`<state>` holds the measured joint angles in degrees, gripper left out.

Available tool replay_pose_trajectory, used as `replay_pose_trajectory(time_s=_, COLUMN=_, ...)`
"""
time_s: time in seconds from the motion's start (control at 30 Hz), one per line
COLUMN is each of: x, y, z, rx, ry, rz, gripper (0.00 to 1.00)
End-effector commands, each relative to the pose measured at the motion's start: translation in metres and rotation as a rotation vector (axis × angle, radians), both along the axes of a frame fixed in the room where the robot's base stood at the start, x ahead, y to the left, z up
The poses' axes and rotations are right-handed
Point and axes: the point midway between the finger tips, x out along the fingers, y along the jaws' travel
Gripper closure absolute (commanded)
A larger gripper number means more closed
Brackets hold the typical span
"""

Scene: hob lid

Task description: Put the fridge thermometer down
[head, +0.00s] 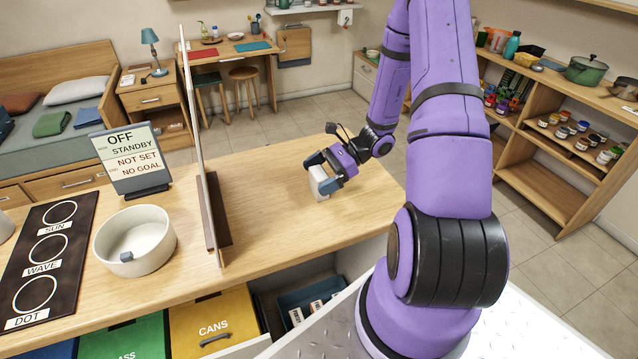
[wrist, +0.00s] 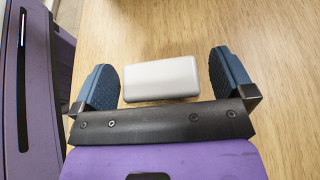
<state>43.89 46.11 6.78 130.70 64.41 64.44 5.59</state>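A small plain white block, seemingly the fridge thermometer (head: 318,183), is upright on or just at the wooden counter (head: 270,219), right of the thin divider. In the wrist view the thermometer (wrist: 160,80) lies between the two blue fingers, with a narrow gap on each side. No display shows on it. My gripper (head: 323,173) is around it, pointing down at the counter; its fingers (wrist: 165,84) are apart and do not visibly press on the block. Whether the block's base fully touches the wood is hard to tell.
A thin upright divider (head: 202,165) stands left of my gripper. Beyond it are a sign (head: 130,160), a round white bowl (head: 134,242) with a grey item inside, and a dark panel (head: 46,262) with three rings. The counter around the thermometer is clear.

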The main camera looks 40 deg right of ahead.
Motion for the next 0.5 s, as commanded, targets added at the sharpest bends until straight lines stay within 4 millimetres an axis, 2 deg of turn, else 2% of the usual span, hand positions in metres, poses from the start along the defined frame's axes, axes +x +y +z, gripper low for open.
replay_pose_trajectory(time_s=0.03, x=0.0001, y=-0.0001, z=0.0000, rx=0.000, ry=0.000, rz=0.000, gripper=0.09)
replay_pose_trajectory(time_s=0.23, x=0.0000, y=-0.0004, z=0.0002, rx=0.000, ry=0.000, rz=0.000, gripper=0.54)
replay_pose_trajectory(time_s=0.3, x=0.0001, y=-0.0004, z=0.0002, rx=0.000, ry=0.000, rz=0.000, gripper=0.58)
replay_pose_trajectory(time_s=0.5, x=0.0001, y=-0.0004, z=0.0005, rx=0.000, ry=0.000, rz=0.000, gripper=0.58)
